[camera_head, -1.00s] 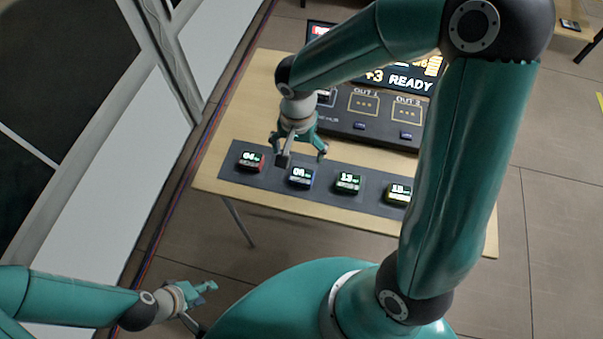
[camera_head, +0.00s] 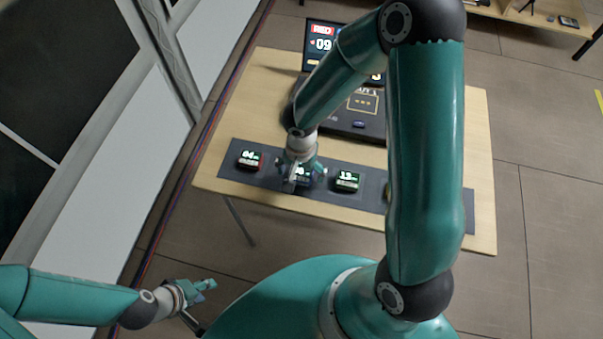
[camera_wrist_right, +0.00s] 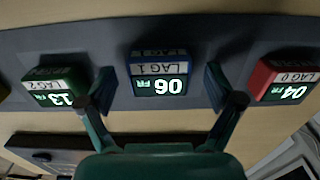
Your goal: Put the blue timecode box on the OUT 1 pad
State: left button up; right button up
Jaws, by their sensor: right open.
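The blue timecode box (camera_wrist_right: 159,75) reads 06 and LAG 1 in the right wrist view. It sits on the dark mat, between the two spread fingers of my right gripper (camera_wrist_right: 158,90), with clear gaps on both sides. In the head view my open right gripper (camera_head: 305,174) is above the blue box (camera_head: 302,180) and covers much of it. The OUT 1 pad (camera_head: 362,103) is on the dark console behind and looks empty; part of its label is covered by my right arm. My left gripper (camera_head: 197,290) is low at the left, away from the table; its fingers are unclear.
On the mat (camera_head: 222,164), a red box (camera_head: 250,160) stands left of the blue box and a green box (camera_head: 347,181) right. A further box (camera_head: 388,192) is mostly hidden by my right arm. The console (camera_head: 345,124) and screen (camera_head: 319,36) stand behind.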

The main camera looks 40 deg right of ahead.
jog(key=c, duration=1.4)
jog(key=shift+w+r, duration=0.1)
jog(key=shift+r, duration=0.05)
